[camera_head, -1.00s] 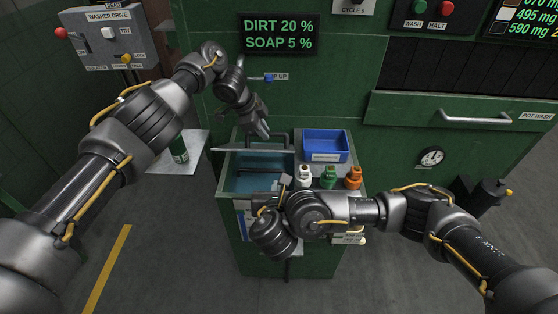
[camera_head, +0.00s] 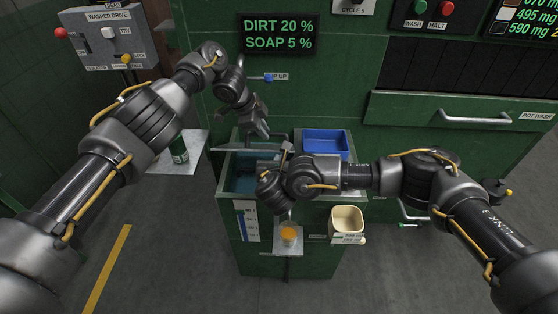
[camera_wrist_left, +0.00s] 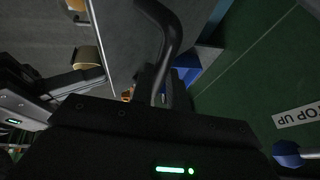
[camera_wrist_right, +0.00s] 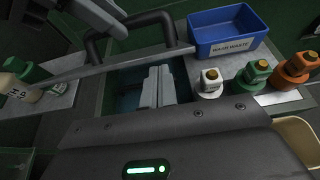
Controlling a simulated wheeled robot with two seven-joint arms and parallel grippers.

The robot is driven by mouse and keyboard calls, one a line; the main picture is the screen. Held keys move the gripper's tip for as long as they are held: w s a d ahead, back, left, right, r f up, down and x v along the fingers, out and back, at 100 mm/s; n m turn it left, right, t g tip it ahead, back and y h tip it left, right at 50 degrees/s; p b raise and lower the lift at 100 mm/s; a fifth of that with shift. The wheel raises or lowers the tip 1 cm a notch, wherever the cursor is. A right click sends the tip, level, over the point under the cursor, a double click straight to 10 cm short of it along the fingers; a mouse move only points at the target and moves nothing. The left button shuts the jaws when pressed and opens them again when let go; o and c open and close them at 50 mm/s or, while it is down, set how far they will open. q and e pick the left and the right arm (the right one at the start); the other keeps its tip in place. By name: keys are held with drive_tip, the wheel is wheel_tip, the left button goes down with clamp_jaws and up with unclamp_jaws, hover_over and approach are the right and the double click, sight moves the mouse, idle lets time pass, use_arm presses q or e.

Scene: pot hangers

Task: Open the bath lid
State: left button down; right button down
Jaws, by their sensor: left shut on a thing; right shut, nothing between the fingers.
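The bath lid (camera_wrist_right: 110,66) stands raised, seen nearly edge-on in the right wrist view as a thin grey strip; its edge also shows in the head view (camera_head: 232,150). Its dark bar handle (camera_wrist_right: 128,22) is on the far side; it also shows in the left wrist view (camera_wrist_left: 172,40). My left gripper (camera_head: 263,132) is shut on this handle. The bath opening (camera_wrist_right: 126,88) with bluish water lies uncovered in front of the lid. My right gripper (camera_head: 287,148), its pale fingers (camera_wrist_right: 155,88) together and empty, is over the opening, apart from the lid.
A blue waste bin (camera_head: 325,144) is right of the bath. White (camera_wrist_right: 209,82), green (camera_wrist_right: 254,75) and orange (camera_wrist_right: 297,68) capped bottles stand in front of it. A tan container (camera_head: 347,220) and a cup of orange liquid (camera_head: 289,233) are at the cabinet front.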

use_arm(q)
drive_tip(key=shift+w+a+f, duration=0.1)
drive_tip(key=shift+a+f, duration=0.1)
drive_tip(key=shift+f, duration=0.05)
drive_tip(key=shift+f, duration=0.1)
use_arm(e)
drive_tip(key=shift+w+r, duration=0.6)
drive_tip(key=shift+r, duration=0.15)
use_arm(q)
drive_tip(key=c, duration=1.8)
unclamp_jaws()
drive_tip(key=o, duration=0.4)
drive_tip(key=shift+w+d+f, duration=0.1)
drive_tip(key=shift+w+f, duration=0.1)
drive_tip(key=shift+w, duration=0.1)
drive_tip(key=shift+o, duration=0.2)
use_arm(e)
drive_tip(key=shift+w+f, duration=0.25)
drive_tip(key=shift+w, duration=0.1)
use_arm(q)
drive_tip(key=shift+d+r, duration=0.1)
drive_tip(key=shift+r, duration=0.1)
use_arm(e)
drive_tip(key=shift+s, duration=0.1)
